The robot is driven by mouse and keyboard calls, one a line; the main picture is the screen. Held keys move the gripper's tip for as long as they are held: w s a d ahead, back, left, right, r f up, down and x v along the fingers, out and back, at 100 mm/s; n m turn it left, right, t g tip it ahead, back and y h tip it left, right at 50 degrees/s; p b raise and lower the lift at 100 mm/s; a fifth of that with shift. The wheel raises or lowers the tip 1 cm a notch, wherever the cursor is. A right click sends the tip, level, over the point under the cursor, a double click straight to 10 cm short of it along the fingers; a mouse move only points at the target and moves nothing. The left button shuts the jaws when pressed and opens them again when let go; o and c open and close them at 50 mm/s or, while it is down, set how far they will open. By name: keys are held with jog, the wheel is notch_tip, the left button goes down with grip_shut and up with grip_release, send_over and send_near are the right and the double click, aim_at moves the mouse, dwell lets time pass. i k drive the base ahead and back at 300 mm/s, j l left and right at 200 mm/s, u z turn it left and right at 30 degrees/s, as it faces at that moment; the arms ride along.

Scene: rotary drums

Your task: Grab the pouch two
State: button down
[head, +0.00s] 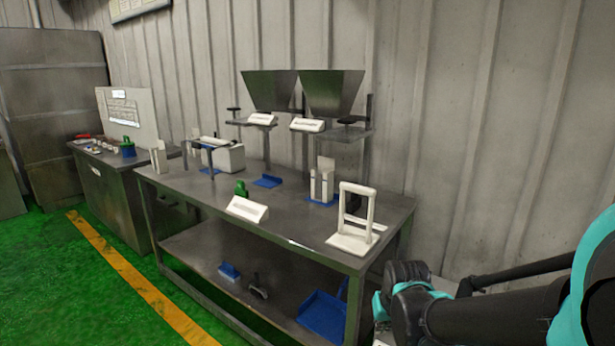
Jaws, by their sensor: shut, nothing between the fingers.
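No object can be read as pouch two; the labels are too small to read. A white upright packet-like object (322,182) stands in a blue holder (320,202) on the right half of the steel table. A similar pale upright object (158,158) stands at the table's left end. My black and teal arm enters at the lower right, beside the table's right end. Its links show, but I cannot make out gripper fingers in the head view.
The steel table (300,236) has a lower shelf holding blue trays (322,314). A white frame stand (354,220) is near its right front corner. Two metal hoppers (333,90) stand behind. A white sign (247,208) is at the front edge. Green floor lies clear at left.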

aim_at(322, 176)
jog(key=z, duration=0.25)
jog(key=i+j+z, duration=0.1)
jog(key=j+z, duration=0.85)
jog(key=j, duration=1.9)
jog(key=k, duration=0.05)
